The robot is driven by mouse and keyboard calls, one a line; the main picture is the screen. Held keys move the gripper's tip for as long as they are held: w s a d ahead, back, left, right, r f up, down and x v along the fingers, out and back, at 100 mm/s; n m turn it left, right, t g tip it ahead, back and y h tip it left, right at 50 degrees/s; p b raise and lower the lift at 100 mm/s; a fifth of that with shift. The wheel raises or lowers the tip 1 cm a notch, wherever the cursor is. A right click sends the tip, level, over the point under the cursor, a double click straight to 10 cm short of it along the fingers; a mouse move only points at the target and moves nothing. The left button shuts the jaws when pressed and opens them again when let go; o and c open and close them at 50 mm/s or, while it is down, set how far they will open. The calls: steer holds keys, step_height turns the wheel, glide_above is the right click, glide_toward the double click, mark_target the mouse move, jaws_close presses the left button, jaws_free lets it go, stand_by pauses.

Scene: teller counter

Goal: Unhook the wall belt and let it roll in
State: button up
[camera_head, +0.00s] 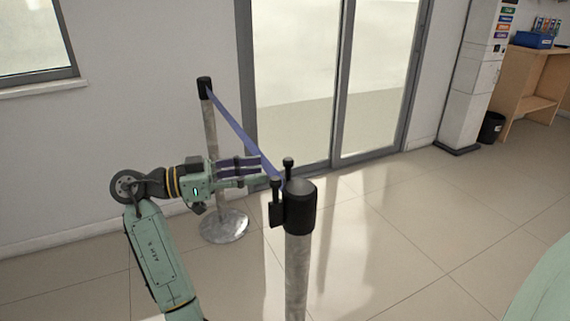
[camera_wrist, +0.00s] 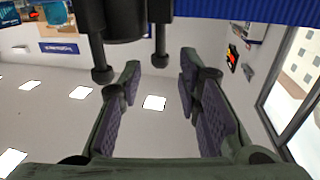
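The blue belt (camera_head: 235,128) runs taut from the far post (camera_head: 209,125) by the wall to the black head of the near post (camera_head: 300,208). In the wrist view, a blue band (camera_wrist: 240,9) crosses the top right. Two black round-ended pegs (camera_head: 288,163) stand at the belt's near end; they also show in the wrist view (camera_wrist: 103,75), beside the dark post head (camera_wrist: 124,18). My gripper (camera_head: 265,170) is open, its fingers pointing at the pegs. In the wrist view, the pegs lie near the fingertips (camera_wrist: 160,66); I cannot tell whether they touch.
A glass sliding door (camera_head: 375,80) stands behind the belt. The far post's round base (camera_head: 224,226) rests on the tiled floor. A white kiosk (camera_head: 478,80), a black bin (camera_head: 491,127) and a wooden shelf unit (camera_head: 530,85) stand at the right. Floor right of the near post is clear.

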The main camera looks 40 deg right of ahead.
mark_target(289, 165)
steer(key=p+x, duration=0.2)
steer(key=x, duration=0.6)
steer(key=shift+d, duration=0.1)
steer(key=shift+c, duration=0.5)
jaws_close()
